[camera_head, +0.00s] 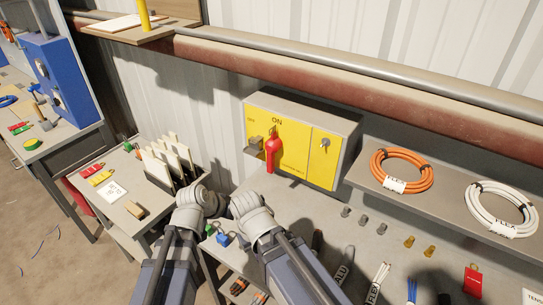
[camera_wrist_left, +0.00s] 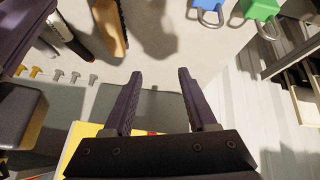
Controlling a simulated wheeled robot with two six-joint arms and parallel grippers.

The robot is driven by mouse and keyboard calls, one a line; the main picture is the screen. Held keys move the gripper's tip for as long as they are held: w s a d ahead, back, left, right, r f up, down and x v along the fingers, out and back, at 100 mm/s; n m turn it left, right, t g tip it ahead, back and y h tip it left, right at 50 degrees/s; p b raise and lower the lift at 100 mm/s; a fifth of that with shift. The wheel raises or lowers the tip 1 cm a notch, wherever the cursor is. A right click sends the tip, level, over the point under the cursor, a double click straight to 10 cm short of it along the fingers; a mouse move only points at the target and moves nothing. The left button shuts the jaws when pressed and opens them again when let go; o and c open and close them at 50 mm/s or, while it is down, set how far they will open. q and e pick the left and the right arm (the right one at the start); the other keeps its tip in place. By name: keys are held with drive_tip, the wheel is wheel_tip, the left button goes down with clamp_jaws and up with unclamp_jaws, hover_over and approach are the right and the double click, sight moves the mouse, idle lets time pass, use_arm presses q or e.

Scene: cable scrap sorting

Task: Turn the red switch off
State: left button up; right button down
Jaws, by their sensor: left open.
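The red switch (camera_head: 272,150) stands upright on the yellow panel (camera_head: 294,153), directly under the word ON. The OFF label (camera_head: 250,120) is to its upper left. In the left wrist view my left gripper (camera_wrist_left: 160,75) is open and empty, with bare bench between its fingertips. A strip of the yellow panel (camera_wrist_left: 85,133) and a small red patch, likely the switch, show behind the finger bases. The rest of the switch is hidden there. Neither gripper can be made out in the head view, where my two arm links show in front of the bench.
A grey shelf (camera_head: 447,199) with an orange cable coil (camera_head: 401,170) and a white coil (camera_head: 503,208) stands right of the panel. Blue (camera_wrist_left: 208,12) and green (camera_wrist_left: 260,10) padlocks lie on the bench. A red-brown beam (camera_head: 330,88) runs above the panel.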

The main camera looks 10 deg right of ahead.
use_arm(q)
drive_tip(key=w+d+r+m+t+h, duration=0.2)
drive_tip(key=w+d+r+h, duration=0.15)
drive_tip(key=d+r, duration=0.2)
drive_tip(key=t+p, duration=0.1)
drive_tip(key=t, duration=0.2)
approach(269, 162)
drive_tip(key=x, duration=0.3)
drive_tip(key=shift+h, duration=0.45)
drive_tip(key=shift+a+b+x, duration=0.2)
drive_tip(key=shift+b+x, duration=1.15)
drive_tip(key=shift+x, duration=2.8)
drive_tip(key=shift+w, duration=0.1)
clamp_jaws()
